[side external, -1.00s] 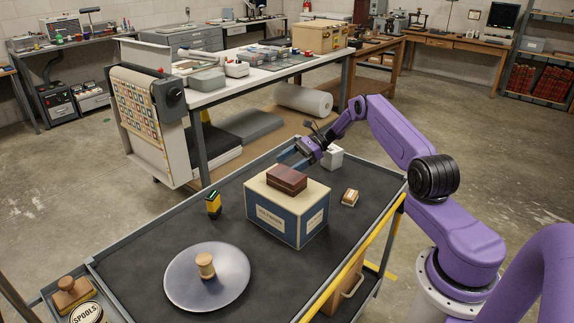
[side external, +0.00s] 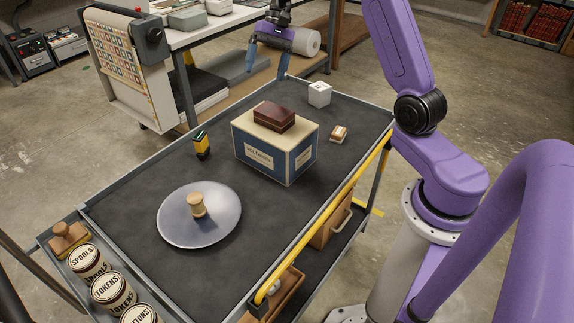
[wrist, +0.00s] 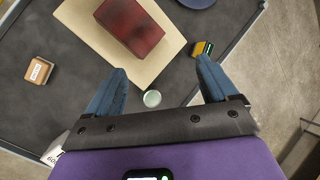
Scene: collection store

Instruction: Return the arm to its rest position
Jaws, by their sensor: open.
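My gripper (side external: 267,72) hangs high at the far end of the cart, fingers pointing down, open and empty in the side view. In the wrist view, its two blue fingers (wrist: 162,72) are spread well apart. A small pale round thing (wrist: 152,98) shows between them; I cannot tell what it is. Below is a blue-and-cream box (side external: 262,158) on the cart, with a dark red case (side external: 274,116) lying on its lid. The red case also shows in the wrist view (wrist: 130,27). Part of my wrist is cut off by the top of the side view.
The dark-topped cart (side external: 130,190) holds a white cube (side external: 319,94), a small tan block (side external: 339,133), a yellow-black item (side external: 201,144) and a round plate (side external: 175,222) bearing a wooden spool (side external: 197,204). Labelled tins (side external: 112,290) stand at the near-left end. A white workbench stands behind.

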